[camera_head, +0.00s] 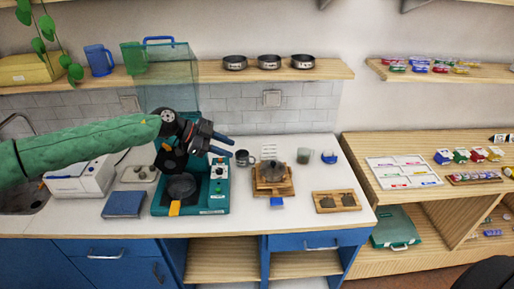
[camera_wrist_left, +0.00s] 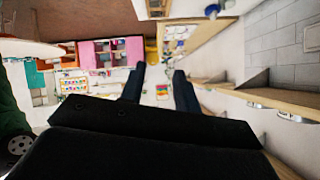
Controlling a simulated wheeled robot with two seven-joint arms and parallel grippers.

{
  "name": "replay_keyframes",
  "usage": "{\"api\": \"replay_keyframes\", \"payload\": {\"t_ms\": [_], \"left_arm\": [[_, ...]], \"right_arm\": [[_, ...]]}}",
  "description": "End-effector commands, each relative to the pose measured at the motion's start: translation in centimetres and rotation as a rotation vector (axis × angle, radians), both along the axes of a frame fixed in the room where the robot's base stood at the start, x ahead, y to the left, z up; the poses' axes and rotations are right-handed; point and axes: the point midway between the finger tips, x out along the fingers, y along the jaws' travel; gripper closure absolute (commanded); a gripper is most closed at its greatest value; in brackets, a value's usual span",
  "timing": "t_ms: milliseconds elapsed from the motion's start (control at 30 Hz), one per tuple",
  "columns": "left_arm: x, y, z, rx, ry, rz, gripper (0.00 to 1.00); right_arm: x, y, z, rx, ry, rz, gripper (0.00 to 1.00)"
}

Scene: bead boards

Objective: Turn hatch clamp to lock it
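A teal machine (camera_head: 223,195) stands on the white counter, with a dark round pan-like part (camera_head: 181,187) and an orange tab (camera_head: 175,208) at its front. A transparent teal hatch (camera_head: 168,78) with a blue handle (camera_head: 159,39) stands upright at its back, raised. A small light-coloured fitting (camera_head: 218,172) sits on the machine's right side; I cannot tell whether this is the clamp. My left gripper (camera_head: 231,147) is above the machine's right rear, pointing right, open and empty. Its two fingers also show apart in the left wrist view (camera_wrist_left: 160,78). My right gripper is not in view.
A blue box (camera_head: 124,204) and a white appliance (camera_head: 80,180) stand left of the machine. A shelf (camera_head: 215,74) runs above.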

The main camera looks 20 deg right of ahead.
Motion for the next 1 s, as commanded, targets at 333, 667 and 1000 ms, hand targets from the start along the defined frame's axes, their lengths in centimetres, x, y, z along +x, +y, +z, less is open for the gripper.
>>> {"api": "replay_keyframes", "payload": {"t_ms": [333, 667, 1000], "left_arm": [[-3.2, -4.1, 0.2, -0.184, 0.006, 0.017, 0.68], [-5.5, -6.9, 1.2, -0.342, 0.009, 0.061, 0.68], [-6.4, -8.0, 1.9, -0.425, 0.010, 0.098, 0.68]], "right_arm": [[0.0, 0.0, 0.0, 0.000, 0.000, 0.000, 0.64], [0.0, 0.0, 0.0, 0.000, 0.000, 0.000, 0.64], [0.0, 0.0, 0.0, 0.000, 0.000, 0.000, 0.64]]}}
